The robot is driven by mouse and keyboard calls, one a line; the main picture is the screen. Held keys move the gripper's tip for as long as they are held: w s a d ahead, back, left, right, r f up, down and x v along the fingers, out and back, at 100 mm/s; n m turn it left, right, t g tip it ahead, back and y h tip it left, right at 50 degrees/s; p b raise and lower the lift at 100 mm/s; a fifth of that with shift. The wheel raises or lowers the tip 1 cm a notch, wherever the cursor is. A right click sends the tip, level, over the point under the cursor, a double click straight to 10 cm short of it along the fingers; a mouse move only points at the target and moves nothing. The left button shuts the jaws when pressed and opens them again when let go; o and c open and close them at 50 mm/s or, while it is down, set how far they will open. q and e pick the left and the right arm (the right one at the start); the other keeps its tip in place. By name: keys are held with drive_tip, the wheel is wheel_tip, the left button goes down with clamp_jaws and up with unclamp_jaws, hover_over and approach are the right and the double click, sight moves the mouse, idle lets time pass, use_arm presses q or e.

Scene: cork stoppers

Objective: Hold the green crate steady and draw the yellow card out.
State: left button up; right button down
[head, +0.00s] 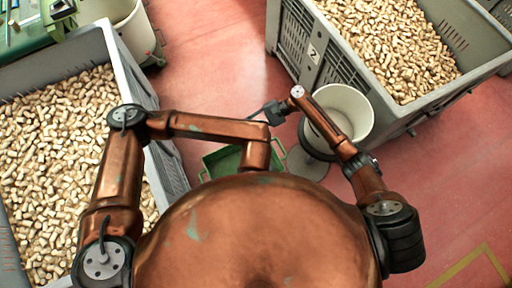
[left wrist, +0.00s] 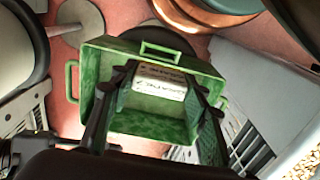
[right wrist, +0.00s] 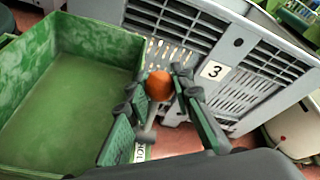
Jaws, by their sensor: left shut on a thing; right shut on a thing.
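The green crate (head: 222,162) is on the floor, mostly behind my body and left arm. In the left wrist view the crate (left wrist: 150,122) is open, with side handles. My left gripper (left wrist: 163,78) reaches into it, its fingertips at either side of a pale card with print (left wrist: 160,88); the exact contact is hard to see. In the right wrist view my right gripper (right wrist: 158,80) is outside the wall of the crate (right wrist: 75,75). Between its fingers are an orange knob on a grey stem (right wrist: 159,86) and a white printed strip (right wrist: 140,152). No clear yellow shows.
Large grey bins of corks stand at left (head: 135,75) and right (head: 300,45); the right one has a number plate (right wrist: 214,70). A white bucket (head: 352,92) is beside the right bin.

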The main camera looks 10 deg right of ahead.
use_arm(q)
drive_tip(key=shift+r, duration=0.2)
use_arm(e)
drive_tip(key=c, duration=1.6)
unclamp_jaws()
